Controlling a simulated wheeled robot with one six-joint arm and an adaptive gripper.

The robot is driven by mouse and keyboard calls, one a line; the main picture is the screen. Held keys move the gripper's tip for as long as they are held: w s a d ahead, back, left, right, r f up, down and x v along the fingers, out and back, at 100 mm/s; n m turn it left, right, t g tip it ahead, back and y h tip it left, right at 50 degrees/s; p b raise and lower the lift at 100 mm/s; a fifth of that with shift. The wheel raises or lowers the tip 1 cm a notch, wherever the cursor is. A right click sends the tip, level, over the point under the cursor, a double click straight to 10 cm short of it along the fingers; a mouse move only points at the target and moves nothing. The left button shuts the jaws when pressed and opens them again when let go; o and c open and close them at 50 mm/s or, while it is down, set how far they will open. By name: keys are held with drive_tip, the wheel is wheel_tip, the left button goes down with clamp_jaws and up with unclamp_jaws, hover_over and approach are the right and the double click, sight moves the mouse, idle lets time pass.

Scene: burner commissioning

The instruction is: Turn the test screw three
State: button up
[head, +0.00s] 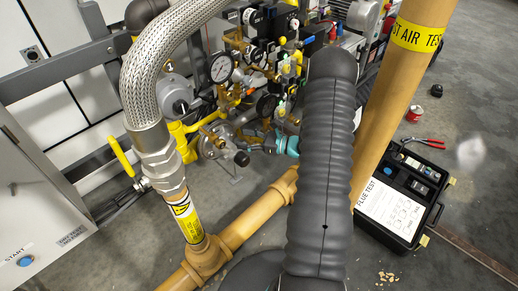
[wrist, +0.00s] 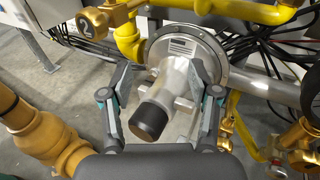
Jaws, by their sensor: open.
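I cannot make out a test screw marked three in either view. In the wrist view a brass fitting (wrist: 92,22) at the upper left bears what looks like a 2. My gripper (wrist: 160,70) is open, its two fingers on either side of a silver cylinder with a black end cap (wrist: 152,119). The cylinder sticks out from a round metal housing (wrist: 187,50); I cannot tell whether the fingers touch it. In the head view my gripper (head: 262,142) is partly hidden by my arm, beside the black cap (head: 241,158).
Yellow pipes, pressure gauges (head: 221,68) and brass valves crowd around the housing. A braided hose (head: 146,80) stands at left, and a tan post (head: 403,90) at right. An open black case (head: 402,195) and red-handled pliers (head: 422,142) lie on the floor.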

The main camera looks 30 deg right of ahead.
drive_tip(key=s+d+f+m+t+h, duration=0.1)
drive_tip(key=d+f+m+t+h, duration=0.45)
drive_tip(key=d+f+m, duration=0.65)
drive_tip(key=w+a+f+n, duration=0.2)
drive_tip(key=w+a+n, duration=0.1)
drive_tip(key=w, duration=0.3)
drive_tip(key=shift+w+a+f+h, duration=0.2)
drive_tip(key=shift+w+a+h, duration=0.15)
drive_tip(key=shift+w+a, duration=0.05)
